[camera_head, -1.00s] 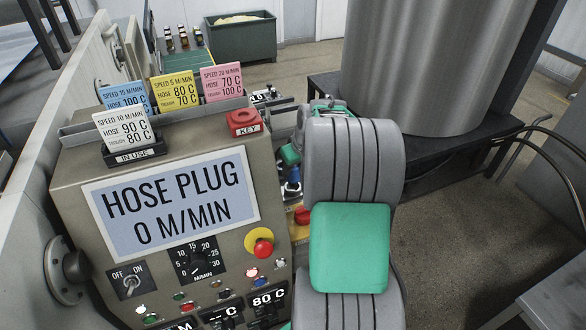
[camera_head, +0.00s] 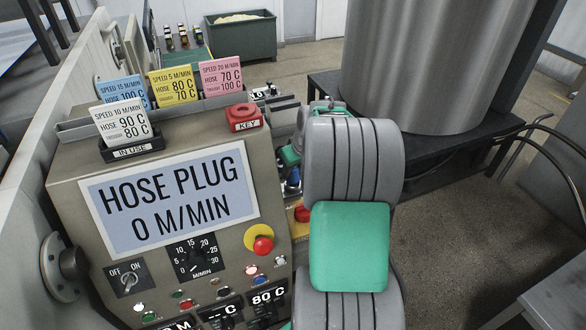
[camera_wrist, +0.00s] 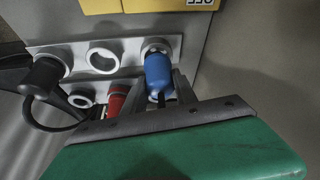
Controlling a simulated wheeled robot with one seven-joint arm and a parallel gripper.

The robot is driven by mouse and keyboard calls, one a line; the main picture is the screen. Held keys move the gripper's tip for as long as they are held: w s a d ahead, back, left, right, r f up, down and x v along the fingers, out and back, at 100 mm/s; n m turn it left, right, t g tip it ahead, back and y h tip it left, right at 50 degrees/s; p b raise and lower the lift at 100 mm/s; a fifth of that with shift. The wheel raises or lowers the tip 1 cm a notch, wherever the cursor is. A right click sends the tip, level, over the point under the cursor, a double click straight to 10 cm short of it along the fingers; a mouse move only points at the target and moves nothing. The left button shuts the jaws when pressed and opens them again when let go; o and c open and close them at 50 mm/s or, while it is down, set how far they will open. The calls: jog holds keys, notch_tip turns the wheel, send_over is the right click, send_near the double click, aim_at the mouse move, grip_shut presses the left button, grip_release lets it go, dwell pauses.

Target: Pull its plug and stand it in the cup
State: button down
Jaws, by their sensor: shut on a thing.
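In the wrist view a blue plug (camera_wrist: 158,72) sits at the right socket of the upper row on a grey plate, its top end at the socket ring. My gripper (camera_wrist: 162,88) is shut on this plug, one finger on each side. A dark cable runs down from it between the fingers. I cannot tell whether the plug is fully seated. In the head view a small blue part (camera_head: 293,177) shows beside my arm; the gripper's tips are mostly hidden there. I cannot make out a cup in either view.
A black plug (camera_wrist: 46,74) with cable fills the upper left socket; the upper middle socket (camera_wrist: 103,57) is empty. A red plug (camera_wrist: 117,100) is close left of my gripper. The console's screen (camera_head: 170,199) reads HOSE PLUG, 0 M/MIN. A steel drum (camera_head: 425,65) stands behind my arm.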

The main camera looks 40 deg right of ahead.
jog(key=shift+f+b, duration=0.45)
jog(key=shift+f, duration=0.2)
jog(key=c, duration=0.9)
grip_release()
jog(key=b+v, duration=0.1)
jog(key=v, duration=0.7)
jog(key=shift+f, duration=0.1)
